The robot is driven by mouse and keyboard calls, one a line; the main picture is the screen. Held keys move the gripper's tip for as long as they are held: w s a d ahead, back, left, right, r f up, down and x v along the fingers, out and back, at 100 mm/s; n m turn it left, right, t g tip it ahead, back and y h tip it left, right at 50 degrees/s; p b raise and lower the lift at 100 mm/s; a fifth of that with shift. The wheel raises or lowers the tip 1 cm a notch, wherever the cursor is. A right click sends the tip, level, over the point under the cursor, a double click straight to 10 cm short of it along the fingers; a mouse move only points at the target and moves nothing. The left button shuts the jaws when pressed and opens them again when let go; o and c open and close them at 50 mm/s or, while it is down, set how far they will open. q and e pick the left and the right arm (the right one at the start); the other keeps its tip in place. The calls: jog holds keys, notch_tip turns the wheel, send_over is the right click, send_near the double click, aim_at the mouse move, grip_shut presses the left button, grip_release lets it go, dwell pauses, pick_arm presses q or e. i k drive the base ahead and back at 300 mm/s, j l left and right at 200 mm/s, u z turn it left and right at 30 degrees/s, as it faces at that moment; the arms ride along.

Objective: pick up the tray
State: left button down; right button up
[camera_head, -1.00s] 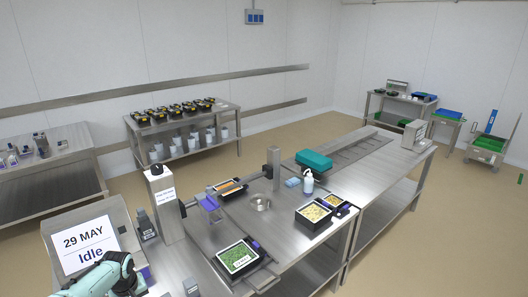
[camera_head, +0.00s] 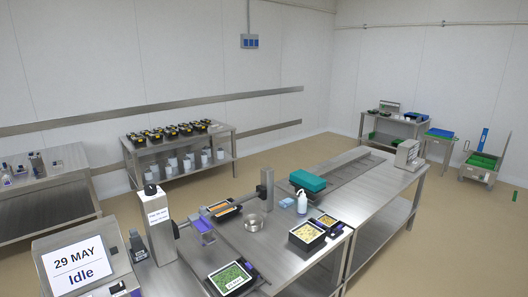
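Several food trays lie on the steel table. A black tray with green contents and a pale label (camera_head: 231,278) sits at the near edge, in the sealer's pull-out drawer or frame. A tray with orange contents (camera_head: 221,210) lies further back beside the sealer column. A deeper black tray with pale yellow contents (camera_head: 307,235) stands to the right, with a smaller black tray (camera_head: 328,220) next to it. The frames do not show which of them the task means. Neither of my grippers shows in the head view.
A sealer screen reading "29 MAY Idle" (camera_head: 80,262) stands at the lower left. A round steel bowl (camera_head: 253,222), a white bottle (camera_head: 302,202) and a teal box (camera_head: 308,181) are on the table. The back shelf (camera_head: 180,146) holds several black trays. The right half of the table is mostly clear.

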aim_at(231, 279)
jog(key=i+l, duration=0.35)
jog(key=i+l+u, duration=0.15)
jog(key=i+l, duration=0.2)
jog(key=l, duration=0.15)
jog(key=i+l, duration=0.3)
jog(key=l, duration=0.15)
